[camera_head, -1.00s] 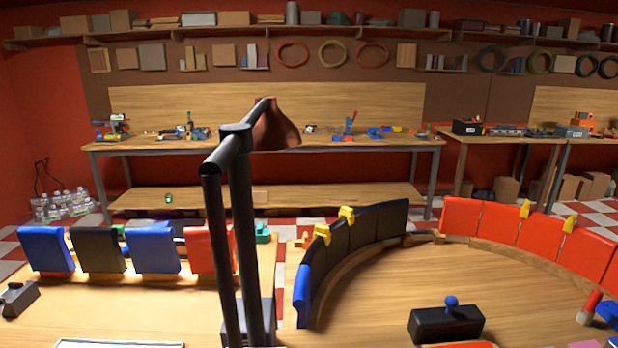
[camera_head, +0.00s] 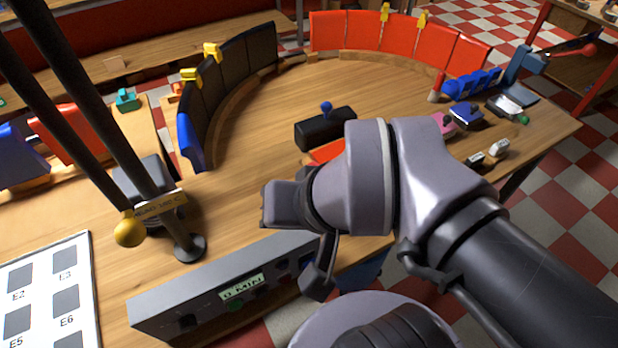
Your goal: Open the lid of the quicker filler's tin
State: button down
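My arm comes in from the lower right, and my gripper (camera_head: 300,245) hangs over the front of the round-backed wooden table. Two grey parts like fingers point left and down; the angle does not show whether they are open or shut. I see nothing held in it. No tin or lid can be made out with certainty. A grey front panel (camera_head: 222,297) carries a green label that seems to read "MIN". A black box (camera_head: 318,134) with a blue knob stands behind my gripper, and a red-orange item beside it is partly hidden.
A curved row of red panels (camera_head: 385,38) and black panels (camera_head: 225,85) rims the table (camera_head: 260,185). A dark post frame with a yellow ball (camera_head: 129,232) stands at left. A white sheet (camera_head: 45,290) with labelled squares lies front left. Small items crowd the right.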

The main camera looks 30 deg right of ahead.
aim_at(445, 122)
jog(key=z, duration=1.7)
jog(key=i+l+z, duration=0.5)
jog(key=i+l, duration=0.15)
jog(key=i, duration=0.15)
